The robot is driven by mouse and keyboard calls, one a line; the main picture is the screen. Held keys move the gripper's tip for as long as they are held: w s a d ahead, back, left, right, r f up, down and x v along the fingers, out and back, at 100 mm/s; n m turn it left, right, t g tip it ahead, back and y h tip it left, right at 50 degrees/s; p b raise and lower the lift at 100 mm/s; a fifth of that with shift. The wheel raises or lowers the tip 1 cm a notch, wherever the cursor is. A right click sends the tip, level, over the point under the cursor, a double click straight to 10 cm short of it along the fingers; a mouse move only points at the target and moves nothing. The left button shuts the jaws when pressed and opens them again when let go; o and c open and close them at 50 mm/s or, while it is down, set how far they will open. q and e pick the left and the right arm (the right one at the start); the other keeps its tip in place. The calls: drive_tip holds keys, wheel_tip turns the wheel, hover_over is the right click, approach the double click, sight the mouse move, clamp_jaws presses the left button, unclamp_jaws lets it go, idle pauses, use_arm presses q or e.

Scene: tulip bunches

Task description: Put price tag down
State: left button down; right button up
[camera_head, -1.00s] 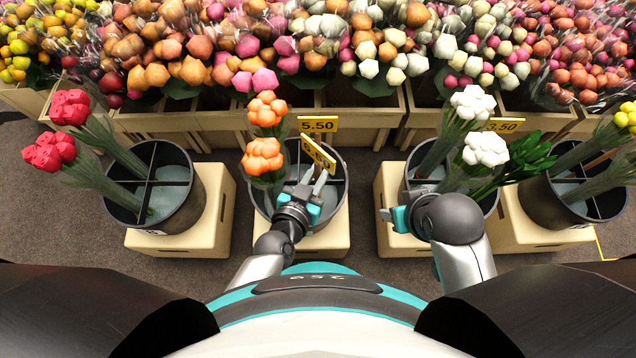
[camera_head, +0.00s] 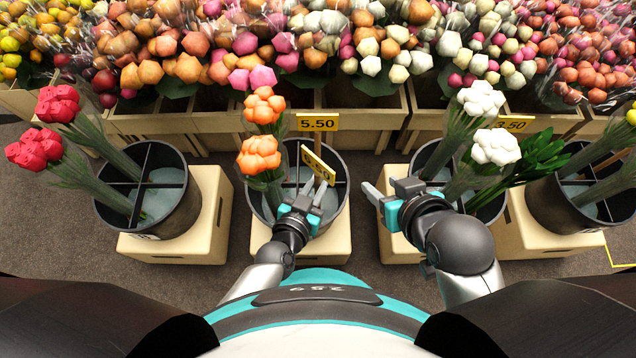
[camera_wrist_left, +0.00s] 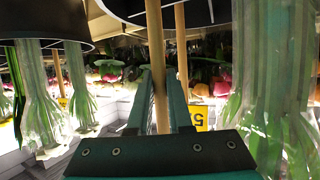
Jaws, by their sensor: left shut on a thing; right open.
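My left gripper (camera_head: 318,196) is shut on the wooden stick of a yellow price tag (camera_head: 319,166), above the middle bucket (camera_head: 341,213). The tag is tilted; its number is hard to read. In the left wrist view the stick (camera_wrist_left: 157,65) runs between the two fingers. Another yellow tag, marked 5.50 (camera_head: 317,122), stands behind the middle bucket. Two orange tulip bunches (camera_head: 259,155) lean at the left of that bucket, beside the left gripper. My right gripper (camera_head: 380,197) is open and empty, between the middle bucket and the white-flower bucket.
A bucket (camera_head: 183,207) with red bunches stands on a box at left. A bucket (camera_head: 424,152) with white bunches (camera_head: 495,147) stands at right, with another bucket (camera_head: 552,207) beyond it. Wooden crates (camera_head: 365,121) full of flowers line the back. Grey floor shows between the boxes.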

use_arm(q)
drive_tip(key=shift+f, duration=0.1)
use_arm(e)
drive_tip(key=shift+w+a, duration=0.15)
drive_tip(key=shift+a, duration=0.05)
use_arm(q)
drive_tip(key=shift+f, duration=0.1)
drive_tip(key=c, duration=0.8)
unclamp_jaws()
drive_tip(key=shift+c, duration=0.2)
use_arm(e)
drive_tip(key=shift+w+a, duration=0.1)
drive_tip(key=shift+a, duration=0.05)
